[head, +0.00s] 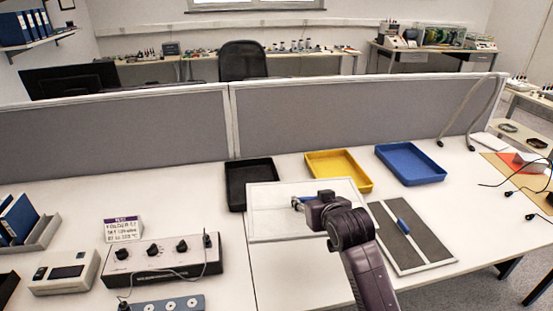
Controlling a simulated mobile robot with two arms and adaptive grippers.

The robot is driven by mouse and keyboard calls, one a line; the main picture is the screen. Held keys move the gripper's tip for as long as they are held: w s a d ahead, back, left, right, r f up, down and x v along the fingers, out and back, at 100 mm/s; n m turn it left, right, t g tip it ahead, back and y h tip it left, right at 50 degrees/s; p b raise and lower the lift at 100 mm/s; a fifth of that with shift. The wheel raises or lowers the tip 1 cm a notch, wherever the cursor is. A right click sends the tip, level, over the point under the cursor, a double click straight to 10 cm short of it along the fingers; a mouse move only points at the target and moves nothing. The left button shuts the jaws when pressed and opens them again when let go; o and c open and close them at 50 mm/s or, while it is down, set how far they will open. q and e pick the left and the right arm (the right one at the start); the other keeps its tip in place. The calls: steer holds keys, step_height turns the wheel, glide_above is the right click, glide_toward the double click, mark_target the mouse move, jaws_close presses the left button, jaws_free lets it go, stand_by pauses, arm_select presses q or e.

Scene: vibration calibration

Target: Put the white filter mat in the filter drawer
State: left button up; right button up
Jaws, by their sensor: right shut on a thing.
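The white filter mat (275,222) is a flat pale rectangle with a thin grey edge, in the middle of the head view. My right gripper (298,204) is over it, shut on it near a small blue part. My right arm comes up from below and hides the mat's lower right area. I cannot tell whether the mat touches the table. To its right lies a dark grey rectangular panel (418,250) with a pale edge, a pale bar and a blue tab; I cannot tell whether this is the filter drawer. My left gripper is not in view.
Behind the mat are a black tray (237,205), a yellow tray (355,179) and a blue tray (417,179). A control box with knobs (150,272) and a white device (55,285) stand at left. A grey partition (330,122) closes the table's back.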

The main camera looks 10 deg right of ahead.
steer(key=shift+n+y, duration=0.8)
steer(key=shift+y, duration=0.1)
steer(key=s, duration=0.1)
steer(key=s+d+f, duration=0.1)
steer(key=s, duration=0.1)
steer(key=s+f, duration=0.1)
steer(key=s, duration=0.1)
steer(key=shift+d, duration=0.4)
steer(key=shift+n+g+y, duration=0.3)
steer(key=shift+n+y, duration=0.6)
steer(key=s, duration=0.4)
steer(key=shift+s+d+r, duration=0.2)
steer(key=s+a+r+n+g+y, duration=0.1)
steer(key=s+r+n+g+y, duration=0.1)
steer(key=s, duration=0.6)
steer(key=s+a+r+n+g+y, duration=0.2)
steer(key=s+r+n+y, duration=0.2)
steer(key=s, duration=0.5)
steer(key=shift+n+g, duration=0.3)
steer(key=shift+n, duration=0.3)
steer(key=shift+r, duration=0.1)
steer(key=shift+w, duration=0.1)
